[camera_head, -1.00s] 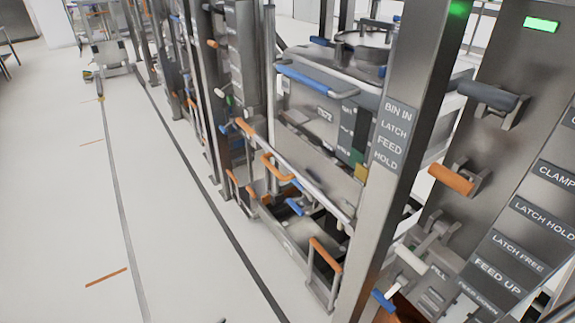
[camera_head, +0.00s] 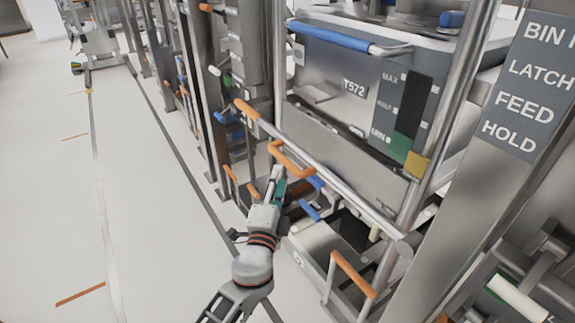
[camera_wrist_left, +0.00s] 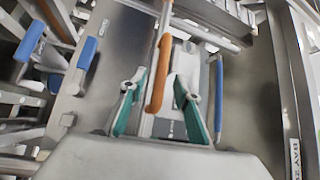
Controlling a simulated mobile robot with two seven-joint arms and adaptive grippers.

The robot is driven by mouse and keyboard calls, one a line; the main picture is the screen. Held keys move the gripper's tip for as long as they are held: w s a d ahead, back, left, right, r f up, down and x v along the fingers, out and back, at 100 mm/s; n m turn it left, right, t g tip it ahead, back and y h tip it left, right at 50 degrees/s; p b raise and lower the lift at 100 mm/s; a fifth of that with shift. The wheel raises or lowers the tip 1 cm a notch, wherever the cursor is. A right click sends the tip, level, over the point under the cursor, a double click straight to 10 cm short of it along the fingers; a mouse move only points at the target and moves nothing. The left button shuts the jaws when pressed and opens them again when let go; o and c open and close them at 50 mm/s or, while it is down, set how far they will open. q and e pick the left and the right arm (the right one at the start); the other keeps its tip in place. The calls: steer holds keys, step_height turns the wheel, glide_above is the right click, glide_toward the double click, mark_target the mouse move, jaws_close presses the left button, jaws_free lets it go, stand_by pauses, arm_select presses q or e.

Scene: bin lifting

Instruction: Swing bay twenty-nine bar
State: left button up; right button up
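A long silver bar (camera_head: 330,178) slants across the front of the bay, with an orange end at its upper left. An orange loop handle (camera_head: 291,158) stands out from the bar. My left gripper (camera_head: 278,180) reaches up from below to this handle. In the left wrist view an orange grip (camera_wrist_left: 160,72) lies between the two teal fingers of my left gripper (camera_wrist_left: 160,88). The fingers are spread, with gaps beside the grip. A partly cut-off bay label (camera_wrist_left: 296,160) shows at the right edge there. My right gripper is in neither view.
A grey bin marked T572 (camera_head: 335,78) with a blue handle (camera_head: 332,36) sits behind the bar. A post with a sign (camera_head: 525,90) stands at the right. A lower orange handle (camera_head: 353,272) is near the floor.

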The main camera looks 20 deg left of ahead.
mark_target(284, 161)
arm_select(q)
steer(key=w, duration=0.2)
steer(key=w+r, duration=0.1)
steer(key=w, duration=0.2)
steer(key=w+a, duration=0.1)
steer(key=w, duration=0.1)
steer(key=shift+w+r, duration=0.15)
steer(key=shift+w, duration=0.05)
jaws_close()
